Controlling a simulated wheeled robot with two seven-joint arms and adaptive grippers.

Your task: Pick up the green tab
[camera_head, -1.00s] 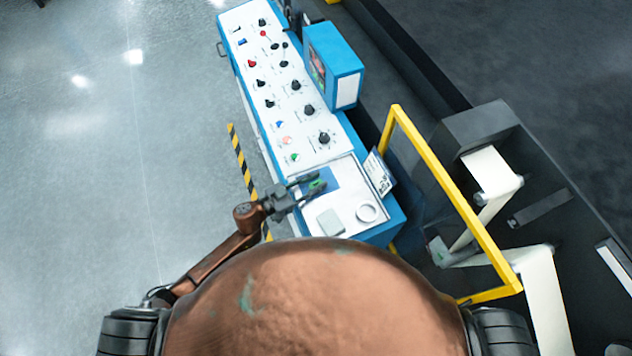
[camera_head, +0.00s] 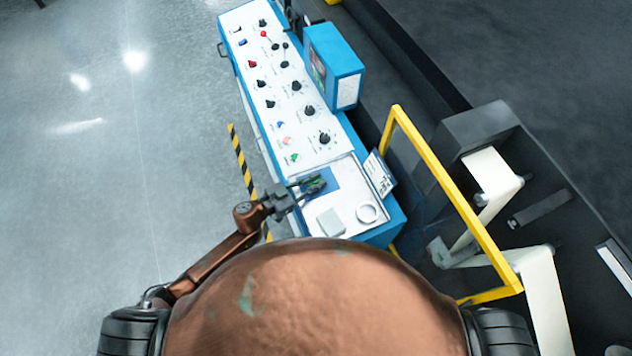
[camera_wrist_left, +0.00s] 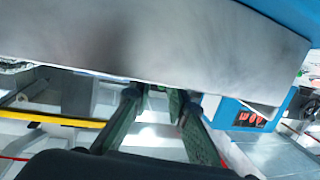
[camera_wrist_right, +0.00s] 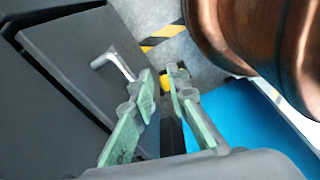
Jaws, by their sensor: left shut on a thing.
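My left gripper (camera_head: 316,183) is over the blue pad (camera_head: 333,178) on the console's white lower panel. In the left wrist view, the left fingers (camera_wrist_left: 156,92) reach up to the edge of a pale panel, and the tab cannot be made out clearly. My right gripper (camera_wrist_right: 160,78) shows only in its own wrist view. Its green-lined fingers stand apart with nothing between them.
The console (camera_head: 287,90) carries several knobs and buttons. A white square block (camera_head: 330,222) and a white ring (camera_head: 366,213) lie near the left gripper. A blue screen box (camera_head: 336,66) stands farther up, and a yellow frame (camera_head: 440,165) stands to the right. Open floor lies left.

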